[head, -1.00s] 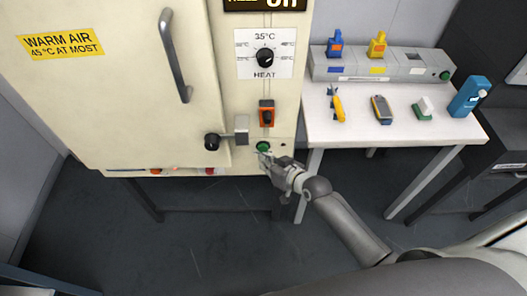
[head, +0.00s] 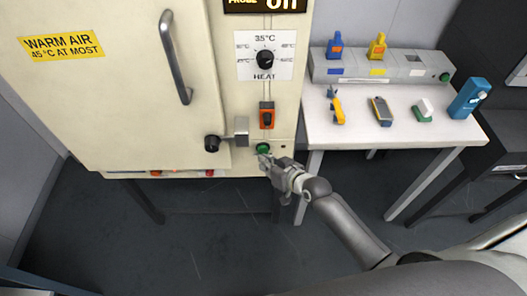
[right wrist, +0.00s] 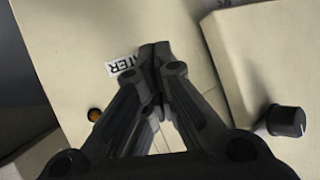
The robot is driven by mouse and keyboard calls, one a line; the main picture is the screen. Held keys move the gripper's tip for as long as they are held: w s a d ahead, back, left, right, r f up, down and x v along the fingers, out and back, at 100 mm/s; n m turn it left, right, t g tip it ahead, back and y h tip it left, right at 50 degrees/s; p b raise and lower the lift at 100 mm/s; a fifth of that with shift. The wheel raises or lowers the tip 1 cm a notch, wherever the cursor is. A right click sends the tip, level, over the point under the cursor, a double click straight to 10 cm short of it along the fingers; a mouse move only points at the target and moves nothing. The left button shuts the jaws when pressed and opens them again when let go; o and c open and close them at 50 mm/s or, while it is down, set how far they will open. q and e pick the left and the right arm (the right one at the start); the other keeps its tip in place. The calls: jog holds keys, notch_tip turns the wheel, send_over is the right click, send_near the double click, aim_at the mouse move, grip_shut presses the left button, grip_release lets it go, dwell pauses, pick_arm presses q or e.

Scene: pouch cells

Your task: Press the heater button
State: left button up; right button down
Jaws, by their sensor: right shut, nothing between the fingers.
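The cream heating cabinet (head: 225,75) fills the left and middle of the head view. A round green button (head: 263,148) sits low on its right-hand panel. My right gripper (head: 264,158) is shut and empty, its tips at the button's lower edge; I cannot tell whether they touch it. In the right wrist view the shut fingers (right wrist: 155,50) point at the cream panel and hide the button. A label (right wrist: 119,63) ending in "TER" shows beside the tips. My left gripper is not in view.
Above the button are an orange-framed rocker switch (head: 267,115) and a heat dial (head: 265,57). A door latch with a black knob (head: 212,143) is just left. A white table (head: 350,133) with tools and bottles stands right. The floor below is clear.

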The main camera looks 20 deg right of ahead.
jog(key=shift+w, duration=0.1)
dwell(0.4)
jog(key=shift+w+d, duration=0.1)
jog(key=shift+w, duration=0.35)
dwell(0.5)
jog(key=shift+s+p, duration=0.4)
jog(key=shift+s, duration=0.15)
jog(key=s+a+p, duration=0.2)
jog(key=s+p, duration=0.1)
jog(key=s, duration=0.2)
jog(key=shift+s, duration=0.4)
